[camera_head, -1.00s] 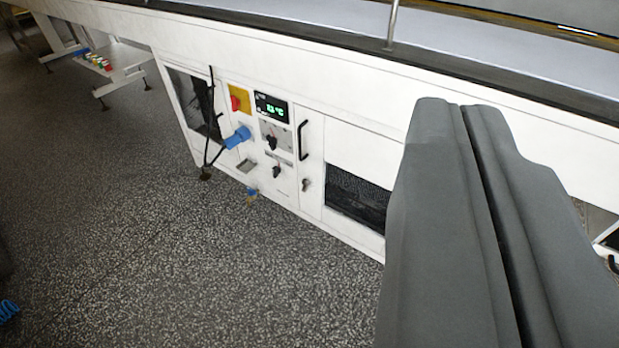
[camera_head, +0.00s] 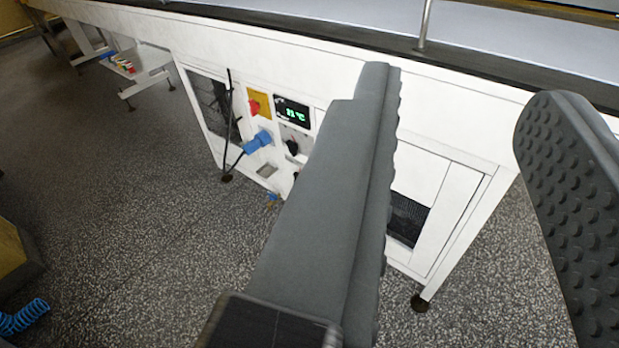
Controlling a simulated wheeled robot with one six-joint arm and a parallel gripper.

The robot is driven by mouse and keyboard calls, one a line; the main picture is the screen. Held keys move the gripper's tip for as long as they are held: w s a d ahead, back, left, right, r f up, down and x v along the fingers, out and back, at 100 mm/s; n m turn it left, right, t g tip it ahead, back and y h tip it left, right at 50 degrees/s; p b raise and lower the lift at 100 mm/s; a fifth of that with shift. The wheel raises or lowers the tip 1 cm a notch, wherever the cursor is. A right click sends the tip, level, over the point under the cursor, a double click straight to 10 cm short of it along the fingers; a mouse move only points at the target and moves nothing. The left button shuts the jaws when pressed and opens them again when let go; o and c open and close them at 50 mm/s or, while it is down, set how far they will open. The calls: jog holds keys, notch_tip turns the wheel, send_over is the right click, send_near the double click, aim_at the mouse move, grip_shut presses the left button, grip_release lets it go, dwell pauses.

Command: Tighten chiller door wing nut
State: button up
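The white chiller cabinet (camera_head: 345,92) stands under the conveyor, with a green-lit temperature display (camera_head: 291,112) on its front. My gripper (camera_head: 464,95) is open and empty, its two dark grey fingers wide apart with the studded inner pad of the right one showing. The left finger crosses in front of the cabinet, and the cabinet front lies beyond the fingers. The door with the black handle and the small fitting below it, possibly the wing nut, are hidden behind the left finger. I cannot make out a wing nut now.
Left of the display are a red switch on a yellow plate (camera_head: 264,97), a blue plug (camera_head: 257,142) and a hanging black cable (camera_head: 229,125). A metal post (camera_head: 425,25) rises at the conveyor edge. A blue coiled hose (camera_head: 24,318) lies lower left. The speckled floor (camera_head: 130,230) is open.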

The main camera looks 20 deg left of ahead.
jog(key=w+a+f+m, duration=0.1)
jog(key=w+a+f, duration=0.35)
jog(key=w, duration=0.45)
jog(key=w+a+f+m, duration=0.1)
jog(key=w+a+f, duration=0.3)
jog(key=w, duration=0.5)
jog(key=w+a+f+m, duration=0.1)
jog(key=w+a+f, duration=0.2)
jog(key=w+f, duration=0.45)
jog(key=w+a+f+h, duration=0.1)
jog(key=w+a+f, duration=0.25)
jog(key=f, duration=0.25)
jog(key=w+a+f+m+h, duration=0.1)
jog(key=w+a+f, duration=0.1)
jog(key=w+f, duration=0.25)
jog(key=w+a+f+h, duration=0.1)
jog(key=w+a+f, duration=0.15)
jog(key=f, duration=0.35)
jog(key=s+a+f+h, duration=0.15)
jog(key=a+f, duration=0.25)
jog(key=f, duration=1.2)
jog(key=s+a+f+h, duration=0.1)
jog(key=a+f+h, duration=0.2)
jog(key=f, duration=1.3)
jog(key=f+x, duration=0.1)
jog(key=x, duration=1.6)
jog(key=shift+g, duration=0.3)
jog(key=shift+w+a+f, duration=0.1)
grip_shut()
